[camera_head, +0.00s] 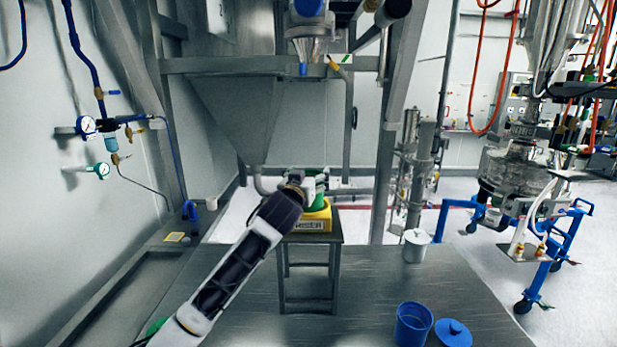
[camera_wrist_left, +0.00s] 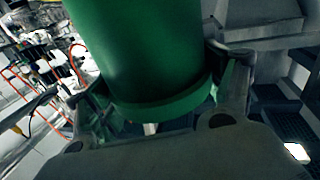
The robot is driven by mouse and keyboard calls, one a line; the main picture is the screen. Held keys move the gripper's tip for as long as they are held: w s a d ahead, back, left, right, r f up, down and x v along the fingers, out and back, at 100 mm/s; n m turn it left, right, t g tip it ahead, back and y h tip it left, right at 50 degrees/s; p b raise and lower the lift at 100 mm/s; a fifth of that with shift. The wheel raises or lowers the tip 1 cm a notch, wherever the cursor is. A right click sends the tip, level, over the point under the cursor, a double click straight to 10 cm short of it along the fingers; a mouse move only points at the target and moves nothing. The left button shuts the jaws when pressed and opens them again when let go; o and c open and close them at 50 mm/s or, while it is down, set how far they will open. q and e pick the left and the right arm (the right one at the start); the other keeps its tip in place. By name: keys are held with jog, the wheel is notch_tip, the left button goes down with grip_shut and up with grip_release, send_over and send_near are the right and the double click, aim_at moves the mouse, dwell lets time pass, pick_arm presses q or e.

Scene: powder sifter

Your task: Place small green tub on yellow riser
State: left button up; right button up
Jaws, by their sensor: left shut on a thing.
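The small green tub (camera_head: 318,202) shows in the head view at the end of my left arm, partly hidden by my gripper and wrist. It also fills the upper middle of the left wrist view (camera_wrist_left: 145,50). My left gripper (camera_head: 313,183) is shut on the green tub, with one finger on each side of it. The yellow riser (camera_head: 312,222) sits on a dark metal stand right below the tub. I cannot tell whether the tub touches the riser. My right gripper is not in view.
The metal stand (camera_head: 338,262) rises from a steel table (camera_head: 375,290). A blue tub (camera_head: 413,325), a blue lid (camera_head: 454,332) and a white lidded container (camera_head: 416,246) stand to the right. A hopper hangs behind the stand. The table right of the stand is mostly clear.

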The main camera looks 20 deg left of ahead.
pick_arm(q)
jog(key=o, duration=1.3)
jog(key=shift+r, duration=0.1)
jog(key=s+b, duration=0.2)
jog(key=s, duration=1)
jog(key=shift+d, duration=0.15)
